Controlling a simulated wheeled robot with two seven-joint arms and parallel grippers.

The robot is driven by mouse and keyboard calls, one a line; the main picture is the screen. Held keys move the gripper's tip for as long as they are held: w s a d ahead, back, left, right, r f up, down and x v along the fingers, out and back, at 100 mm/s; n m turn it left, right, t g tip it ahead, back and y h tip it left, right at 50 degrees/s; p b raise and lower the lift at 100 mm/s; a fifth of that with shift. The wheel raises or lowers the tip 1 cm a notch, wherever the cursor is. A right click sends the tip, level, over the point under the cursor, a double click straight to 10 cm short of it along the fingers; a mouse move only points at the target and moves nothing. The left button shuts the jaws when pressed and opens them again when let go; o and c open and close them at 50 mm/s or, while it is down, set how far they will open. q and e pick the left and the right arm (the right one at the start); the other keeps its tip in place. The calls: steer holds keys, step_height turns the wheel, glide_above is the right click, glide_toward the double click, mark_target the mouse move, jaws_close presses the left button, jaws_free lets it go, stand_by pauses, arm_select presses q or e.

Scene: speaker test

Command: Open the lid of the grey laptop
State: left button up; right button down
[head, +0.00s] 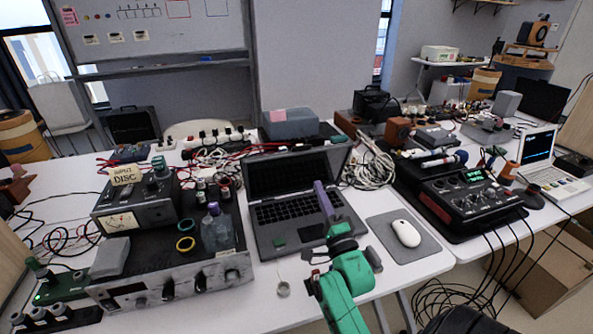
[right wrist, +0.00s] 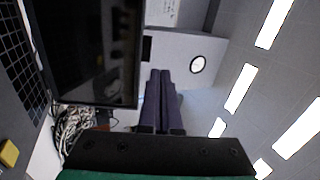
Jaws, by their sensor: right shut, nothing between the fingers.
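The grey laptop (head: 283,240) sits on the white table with its lid (head: 285,172) raised and leaning back. Its dark screen faces me and its keyboard (head: 285,210) is uncovered. In the right wrist view the dark screen (right wrist: 92,50) fills the upper left, with some keys (right wrist: 14,65) at the left edge. My right gripper (head: 320,188) has purple fingers, shut and empty, in front of the right part of the screen and above the keyboard. In the right wrist view the fingers (right wrist: 161,76) lie together, beside the screen's edge with a gap. My left gripper is not in view.
A mouse (head: 406,233) on a grey pad (head: 428,245) lies right of the laptop. An amplifier (head: 160,265) with a glass bottle (head: 217,230) stands close on the left. A black mixer (head: 470,200) stands on the right. Coiled cables (head: 369,168) lie behind the laptop's right side.

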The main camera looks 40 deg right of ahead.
steer(key=f+m, duration=0.1)
steer(key=f, duration=0.1)
steer(key=p, duration=0.1)
glide_toward(302, 147)
steer(key=shift+g, duration=0.3)
steer(key=p+x, duration=0.2)
steer(key=x, duration=0.5)
steer(key=shift+a+r, duration=0.1)
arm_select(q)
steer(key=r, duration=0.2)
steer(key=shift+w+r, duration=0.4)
arm_select(e)
steer(key=shift+s, duration=0.1)
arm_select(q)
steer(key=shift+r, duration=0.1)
arm_select(e)
steer(key=shift+r, duration=0.1)
